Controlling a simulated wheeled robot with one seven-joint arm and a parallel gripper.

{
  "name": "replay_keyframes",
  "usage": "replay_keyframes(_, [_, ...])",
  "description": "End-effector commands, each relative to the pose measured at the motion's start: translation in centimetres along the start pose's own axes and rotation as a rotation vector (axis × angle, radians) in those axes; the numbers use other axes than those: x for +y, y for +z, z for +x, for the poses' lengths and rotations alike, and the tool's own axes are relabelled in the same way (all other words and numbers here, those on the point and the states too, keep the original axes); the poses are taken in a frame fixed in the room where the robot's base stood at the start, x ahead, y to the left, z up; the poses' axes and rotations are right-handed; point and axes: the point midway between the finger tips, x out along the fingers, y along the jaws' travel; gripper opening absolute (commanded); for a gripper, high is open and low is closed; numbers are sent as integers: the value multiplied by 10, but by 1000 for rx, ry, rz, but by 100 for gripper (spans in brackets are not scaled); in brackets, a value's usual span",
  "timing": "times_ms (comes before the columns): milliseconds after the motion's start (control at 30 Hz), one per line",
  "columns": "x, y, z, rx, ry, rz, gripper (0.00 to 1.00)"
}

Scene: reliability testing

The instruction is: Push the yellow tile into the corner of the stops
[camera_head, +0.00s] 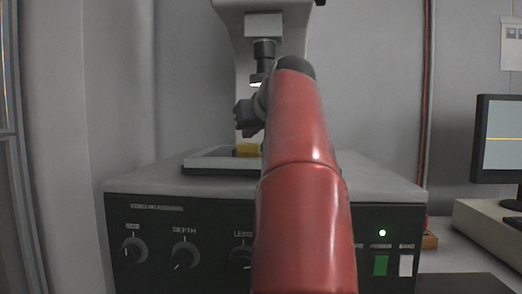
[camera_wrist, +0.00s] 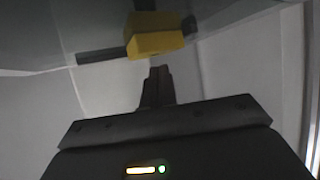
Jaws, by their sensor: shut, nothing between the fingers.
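The yellow tile (camera_head: 248,149) lies on the light stage plate (camera_head: 205,158) of the microscope in the head view, partly hidden behind my red arm. In the wrist view the yellow tile (camera_wrist: 155,36) shows just beyond the fingertips. A dark strip (camera_wrist: 100,57), perhaps one of the stops, runs on the left side of the tile, and a short dark piece shows on its right. My gripper (camera_wrist: 158,72) is shut and empty, its tips close to the tile; I cannot tell whether they touch. My arm hides the gripper tips in the head view.
The microscope head and lens (camera_head: 264,50) hang above the stage. The control box (camera_head: 140,235) with knobs and switches stands below it. A monitor (camera_head: 500,138) is at the right. The left part of the box top is clear.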

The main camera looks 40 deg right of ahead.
Motion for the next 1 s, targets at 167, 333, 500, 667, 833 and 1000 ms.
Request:
replay_keyframes(167, [0,0,0,0,0,0,0])
replay_keyframes(333, [-7,6,-9,2,0,-1,0])
replay_keyframes(500, [-18,15,-26,2,0,-1,0])
replay_keyframes(667, [-24,20,-37,1,0,0,0])
replay_keyframes(833, [-26,21,-40,0,0,1,0])
replay_keyframes(1000, [-26,20,-40,0,0,0,0])
